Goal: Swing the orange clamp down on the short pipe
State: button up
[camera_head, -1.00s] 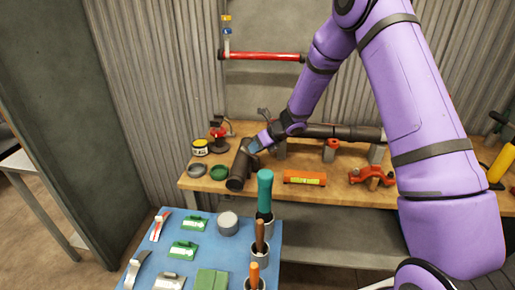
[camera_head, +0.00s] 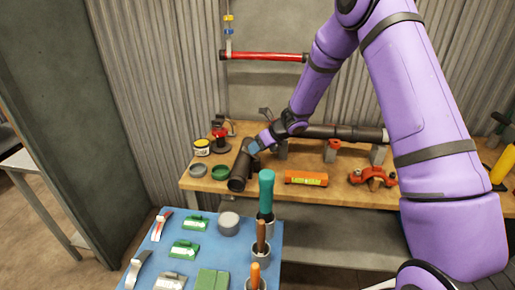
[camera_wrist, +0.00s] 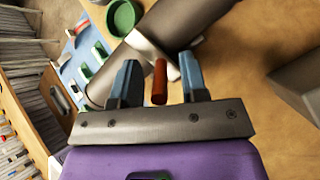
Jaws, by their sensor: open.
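The short dark pipe (camera_head: 241,167) lies on the left part of the wooden bench, with an open end facing me. It crosses the upper left of the wrist view (camera_wrist: 150,40) beside a pale grey bracket (camera_wrist: 150,52). My gripper (camera_head: 253,147) is at the pipe's right side. In the wrist view its blue fingers (camera_wrist: 159,66) are apart, with a red-orange rod (camera_wrist: 159,84) between them; I cannot see a grip on it. The rod looks like the orange clamp's handle, but the clamp's body is not clear.
A long dark pipe (camera_head: 345,132) rests on supports behind. An orange level (camera_head: 306,178) and an orange-red tool (camera_head: 372,177) lie to the right. A green ring (camera_head: 219,172) and yellow tin (camera_head: 201,147) stand left. A blue table (camera_head: 214,249) with tools is in front.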

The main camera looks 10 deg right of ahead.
jog(key=v, duration=1)
jog(key=shift+d, duration=0.2)
jog(key=shift+r, duration=0.15)
jog(key=s+a+r+n+g+h, duration=0.1)
jog(key=s+a+r+n+h, duration=0.1)
jog(key=s+r+n, duration=1.45)
jog(key=s+d+r+n+h, duration=0.2)
jog(key=s+n, duration=0.4)
jog(key=s, duration=0.5)
jog(key=s+d+r+n+t+h, duration=0.1)
jog(key=s+d+r+n+h, duration=0.2)
jog(key=s, duration=0.9)
notch_tip(320, 180, up, 3)
jog(key=d+n, duration=0.1)
jog(key=n, duration=0.3)
jog(key=shift+s+d+t, duration=0.15)
jog(key=shift+d+t, duration=0.15)
